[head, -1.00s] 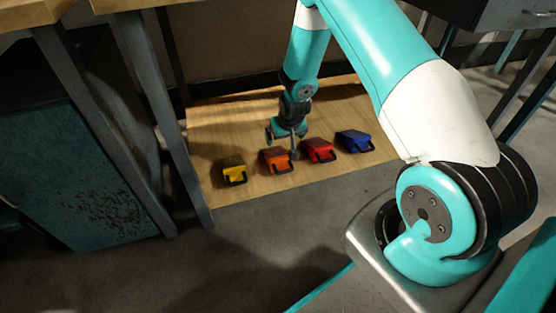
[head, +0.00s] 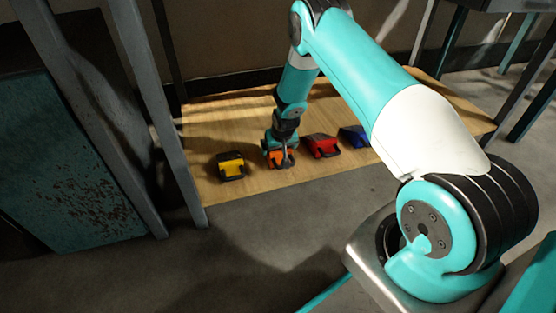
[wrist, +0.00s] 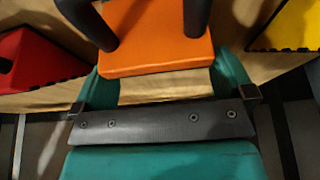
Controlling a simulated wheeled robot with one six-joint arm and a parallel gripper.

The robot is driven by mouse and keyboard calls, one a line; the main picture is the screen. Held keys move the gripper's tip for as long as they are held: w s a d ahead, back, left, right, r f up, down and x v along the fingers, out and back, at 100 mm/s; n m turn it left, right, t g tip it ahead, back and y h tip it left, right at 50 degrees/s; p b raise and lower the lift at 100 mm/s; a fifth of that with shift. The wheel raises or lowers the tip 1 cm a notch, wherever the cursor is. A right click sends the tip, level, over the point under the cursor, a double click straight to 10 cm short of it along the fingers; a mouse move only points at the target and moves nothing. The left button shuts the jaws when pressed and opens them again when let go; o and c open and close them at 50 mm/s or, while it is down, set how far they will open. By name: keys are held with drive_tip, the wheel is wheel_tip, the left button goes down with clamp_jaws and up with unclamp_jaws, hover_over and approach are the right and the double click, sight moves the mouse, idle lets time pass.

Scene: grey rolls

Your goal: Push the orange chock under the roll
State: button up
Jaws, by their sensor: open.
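The orange chock (head: 277,162) sits on a wooden board, between the yellow and red chocks. My gripper (head: 279,148) is low over it and partly hides it in the head view. In the wrist view the orange chock (wrist: 158,47) fills the top middle, with two dark uprights, seemingly its handle, rising from it. My open gripper (wrist: 160,72) shows teal parts on either side of the chock's near end. I cannot tell whether they touch it. No roll can be made out in these views.
The yellow chock (head: 231,166) stands to the left, the red chock (head: 321,146) close on the right, and the blue chock (head: 354,136) beyond it. A grey post (head: 158,110) rises at the board's left edge. Bare board (head: 225,115) lies behind the chocks.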

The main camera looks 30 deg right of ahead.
drive_tip(key=shift+b+x, duration=0.3)
drive_tip(key=shift+x, duration=0.7)
drive_tip(key=shift+c, duration=0.5)
drive_tip(key=shift+r, duration=0.1)
drive_tip(key=c, duration=0.9)
